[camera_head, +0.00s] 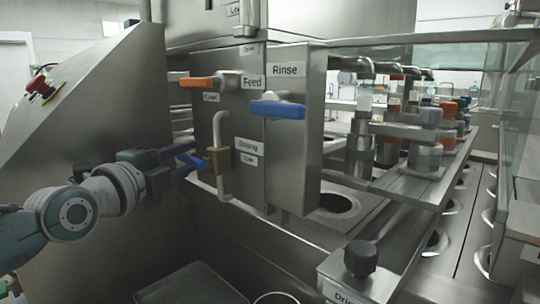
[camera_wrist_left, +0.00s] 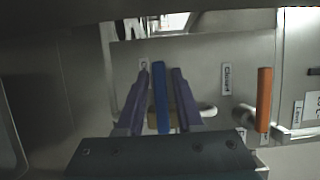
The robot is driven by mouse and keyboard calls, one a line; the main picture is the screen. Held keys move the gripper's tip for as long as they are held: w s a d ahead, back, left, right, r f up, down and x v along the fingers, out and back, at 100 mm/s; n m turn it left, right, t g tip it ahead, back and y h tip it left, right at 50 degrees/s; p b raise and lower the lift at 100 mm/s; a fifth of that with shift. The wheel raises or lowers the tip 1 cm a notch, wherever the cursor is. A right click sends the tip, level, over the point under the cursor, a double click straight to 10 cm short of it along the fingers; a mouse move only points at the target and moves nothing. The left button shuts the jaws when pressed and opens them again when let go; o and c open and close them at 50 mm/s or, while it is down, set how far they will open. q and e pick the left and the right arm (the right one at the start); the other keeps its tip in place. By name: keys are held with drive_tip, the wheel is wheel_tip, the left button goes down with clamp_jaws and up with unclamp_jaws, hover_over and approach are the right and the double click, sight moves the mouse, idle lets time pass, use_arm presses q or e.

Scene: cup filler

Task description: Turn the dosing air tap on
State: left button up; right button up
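The dosing air tap has a blue lever (camera_head: 192,159) on a brass valve body (camera_head: 218,161), fitted in a pale pipe beside the "Dosing" label (camera_head: 246,146). My left gripper (camera_head: 184,164) is at the lever, reaching in from the left. In the left wrist view, the blue lever (camera_wrist_left: 161,97) stands between the two purple fingers of my left gripper (camera_wrist_left: 160,92). A narrow gap shows on each side of the lever, so the fingers are around it but seem not to clamp it. The fingers hide part of the brass body. My right gripper is not in view.
An orange-handled feed tap (camera_head: 197,82) sits above the dosing tap, and a blue-handled rinse tap (camera_head: 277,109) is to its right. A black knob (camera_head: 361,257) stands on the front corner. A red emergency button (camera_head: 41,88) is at far left.

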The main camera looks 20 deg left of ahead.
use_arm(q)
clamp_jaws()
idle(1.1)
